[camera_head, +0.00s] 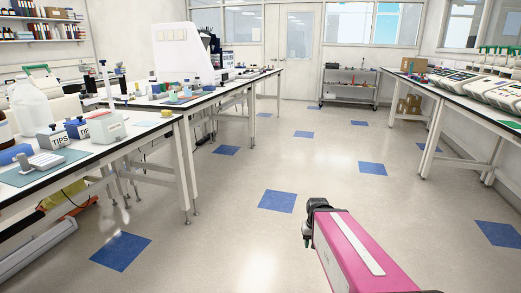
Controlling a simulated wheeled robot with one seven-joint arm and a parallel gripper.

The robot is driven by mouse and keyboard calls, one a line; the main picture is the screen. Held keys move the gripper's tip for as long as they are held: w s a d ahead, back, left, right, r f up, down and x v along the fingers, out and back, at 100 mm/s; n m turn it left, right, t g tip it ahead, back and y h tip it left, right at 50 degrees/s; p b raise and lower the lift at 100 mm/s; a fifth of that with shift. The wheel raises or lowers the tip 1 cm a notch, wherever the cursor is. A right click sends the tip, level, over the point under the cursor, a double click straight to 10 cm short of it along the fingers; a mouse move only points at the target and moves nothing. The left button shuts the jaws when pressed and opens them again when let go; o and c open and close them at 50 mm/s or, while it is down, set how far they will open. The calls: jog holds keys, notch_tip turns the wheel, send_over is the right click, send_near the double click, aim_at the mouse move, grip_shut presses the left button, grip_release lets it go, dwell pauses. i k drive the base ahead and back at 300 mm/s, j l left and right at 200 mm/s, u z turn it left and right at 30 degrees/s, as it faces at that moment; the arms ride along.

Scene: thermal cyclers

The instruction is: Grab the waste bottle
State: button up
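A large translucent white bottle (31,108) stands upright at the far left, on the left bench. Part of a brown bottle (4,128) shows at the left picture edge. No label tells which one is the waste bottle. My pink arm reaches in from the bottom right over the floor, far from both bottles. At its end is a dark part, where my gripper (307,236) seems to hang; its fingers cannot be made out. No object shows held there.
The left bench (150,133) carries tip boxes (52,138), a small white device (102,127) and several bottles and instruments. A right bench holds a row of thermal cyclers (455,80). A wheeled cart (347,88) stands at the back. The tiled floor between is clear.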

aim_at(198, 88)
jog(key=i+l+z, duration=0.3)
jog(key=i, duration=0.45)
jog(key=i+z, duration=0.3)
jog(key=i, duration=0.45)
jog(key=i+l+u, duration=0.1)
jog(key=i+u, duration=0.4)
jog(key=i+l+u, duration=0.2)
jog(key=u, duration=0.3)
jog(key=i+l+u, duration=0.65)
jog(key=l+u, duration=0.35)
jog(key=i+l+u, duration=0.15)
jog(key=l+u, duration=0.95)
jog(key=l, duration=0.25)
jog(key=i+l, duration=0.1)
jog(key=l, duration=0.35)
jog(key=i+l, duration=0.1)
jog(key=l, duration=0.3)
